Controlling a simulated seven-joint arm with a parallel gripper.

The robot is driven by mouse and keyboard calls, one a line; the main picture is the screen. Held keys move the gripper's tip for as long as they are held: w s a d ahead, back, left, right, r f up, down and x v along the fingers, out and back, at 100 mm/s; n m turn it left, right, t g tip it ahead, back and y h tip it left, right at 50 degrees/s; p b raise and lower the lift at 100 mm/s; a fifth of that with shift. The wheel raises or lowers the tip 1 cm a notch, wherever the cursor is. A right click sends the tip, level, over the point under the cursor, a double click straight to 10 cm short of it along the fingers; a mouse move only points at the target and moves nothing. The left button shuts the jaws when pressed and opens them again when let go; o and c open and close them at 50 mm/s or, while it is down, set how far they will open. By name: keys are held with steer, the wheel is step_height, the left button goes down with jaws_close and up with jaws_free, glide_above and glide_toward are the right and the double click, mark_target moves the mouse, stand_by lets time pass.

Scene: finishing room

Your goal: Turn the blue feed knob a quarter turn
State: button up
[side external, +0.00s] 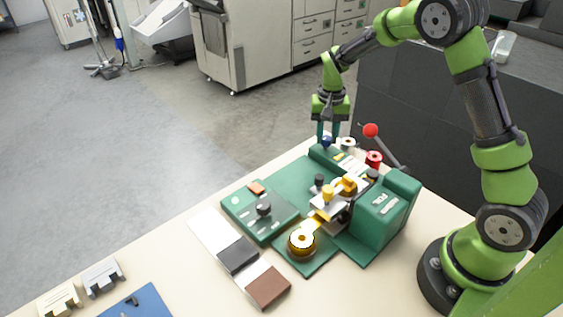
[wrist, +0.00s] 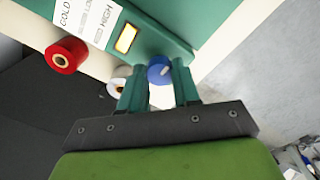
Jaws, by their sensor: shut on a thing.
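The blue feed knob (wrist: 159,71) sits at the end of a green panel in the wrist view. It also shows as a small dark blue spot at the far end of the green machine in the side view (side external: 326,141). My gripper (wrist: 160,82) has its two teal fingers on either side of the knob and is shut on it. In the side view my gripper (side external: 327,136) points down at the machine's back end. The fingers hide parts of the knob's sides, and no pointer mark on it can be made out.
The green machine (side external: 390,205) stands on a pale table (side external: 190,275). A red-knobbed lever (side external: 371,131), a red spool (wrist: 67,55) and a white spool (wrist: 120,79) are near my gripper. A label with "COLD" and "HIGH" (wrist: 88,18) and a lit yellow window (wrist: 127,38) are on the panel.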

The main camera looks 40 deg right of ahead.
mark_target(327, 137)
steer(key=o, duration=1.1)
steer(key=shift+c, duration=0.2)
steer(key=shift+r, duration=0.1)
step_height(327, 137, up, 17)
